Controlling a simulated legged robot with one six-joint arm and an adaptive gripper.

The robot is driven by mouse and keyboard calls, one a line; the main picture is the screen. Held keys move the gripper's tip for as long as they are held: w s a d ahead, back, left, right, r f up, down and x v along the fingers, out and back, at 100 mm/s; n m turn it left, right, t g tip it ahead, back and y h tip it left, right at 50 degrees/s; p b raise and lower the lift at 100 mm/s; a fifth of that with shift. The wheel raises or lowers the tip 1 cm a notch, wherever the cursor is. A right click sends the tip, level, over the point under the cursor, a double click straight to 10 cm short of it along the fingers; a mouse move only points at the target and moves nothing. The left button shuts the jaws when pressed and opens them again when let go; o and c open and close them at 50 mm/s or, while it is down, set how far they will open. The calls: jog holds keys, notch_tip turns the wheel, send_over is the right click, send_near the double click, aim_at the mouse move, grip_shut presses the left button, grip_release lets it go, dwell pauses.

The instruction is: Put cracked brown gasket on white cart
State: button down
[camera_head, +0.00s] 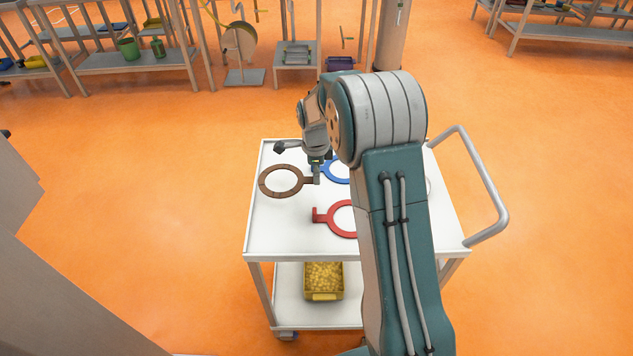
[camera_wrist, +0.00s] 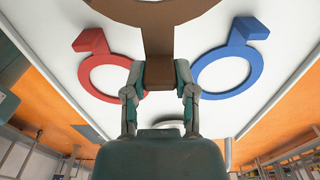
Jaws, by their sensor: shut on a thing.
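The brown gasket (camera_head: 282,181) is a ring with a tab and dark crack-like lines across it. It is over the left part of the white cart (camera_head: 285,229). My gripper (camera_head: 316,177) is shut on the gasket's tab. In the wrist view, my gripper (camera_wrist: 159,82) has a finger on each side of the brown tab (camera_wrist: 158,40), and the ring runs out of the top of the picture. I cannot tell whether the gasket touches the cart top or is just above it.
A red gasket (camera_head: 340,218) and a blue gasket (camera_head: 335,171) lie on the cart top, the blue one partly hidden by my arm. A yellow bin (camera_head: 323,281) stands on the lower shelf. The cart's handle (camera_head: 487,190) is at right. Shelves stand at the back.

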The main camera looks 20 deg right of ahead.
aim_at(314, 190)
jog(key=w+f, duration=0.2)
jog(key=shift+w+a+f, duration=0.1)
jog(key=shift+a+f, duration=0.2)
jog(key=shift+f, duration=0.1)
jog(key=shift+d+f, duration=0.2)
jog(key=shift+f, duration=0.55)
jog(key=shift+d+f, duration=0.15)
jog(key=shift+f, duration=0.55)
jog(key=shift+c, duration=2.1)
grip_release()
jog(key=shift+a, duration=0.2)
